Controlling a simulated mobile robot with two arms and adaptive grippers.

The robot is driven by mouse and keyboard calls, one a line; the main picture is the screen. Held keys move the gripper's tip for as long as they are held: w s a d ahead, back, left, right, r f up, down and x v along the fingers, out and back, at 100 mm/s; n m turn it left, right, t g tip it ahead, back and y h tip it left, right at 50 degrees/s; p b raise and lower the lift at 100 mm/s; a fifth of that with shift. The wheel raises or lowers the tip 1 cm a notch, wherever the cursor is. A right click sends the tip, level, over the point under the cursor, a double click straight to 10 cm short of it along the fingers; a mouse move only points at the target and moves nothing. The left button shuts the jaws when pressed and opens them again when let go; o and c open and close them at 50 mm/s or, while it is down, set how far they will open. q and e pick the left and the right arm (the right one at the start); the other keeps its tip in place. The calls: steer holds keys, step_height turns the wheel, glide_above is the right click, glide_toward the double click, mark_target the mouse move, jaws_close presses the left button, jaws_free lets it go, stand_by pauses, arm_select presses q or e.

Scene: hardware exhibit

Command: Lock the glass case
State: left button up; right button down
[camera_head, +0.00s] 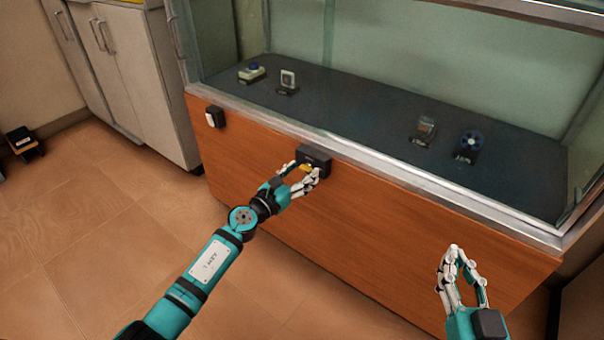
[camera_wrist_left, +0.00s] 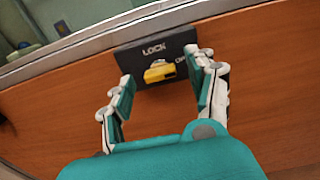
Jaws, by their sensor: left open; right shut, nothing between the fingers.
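The glass case (camera_head: 440,185) has a wooden front and a metal rim. A black lock box (camera_head: 314,152) is fixed to its front just below the rim. In the left wrist view the lock box (camera_wrist_left: 135,58) reads "LOCK", with a second label at right partly hidden by a finger. A yellow knob (camera_wrist_left: 159,71) sits on it, and shows in the head view (camera_head: 305,168). My left gripper (camera_head: 303,177) is open, its fingers on either side of the knob; I cannot tell whether they touch it. My right gripper (camera_head: 462,255) is shut and empty, before the wooden front at right.
A grey cabinet (camera_head: 135,80) stands at left.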

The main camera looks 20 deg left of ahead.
arm_select(q)
steer(key=shift+w+d, duration=0.1)
steer(key=shift+w, duration=0.2)
arm_select(e)
steer(key=shift+r, duration=0.35)
arm_select(q)
steer(key=c, duration=1.1)
steer(key=shift+c, duration=0.2)
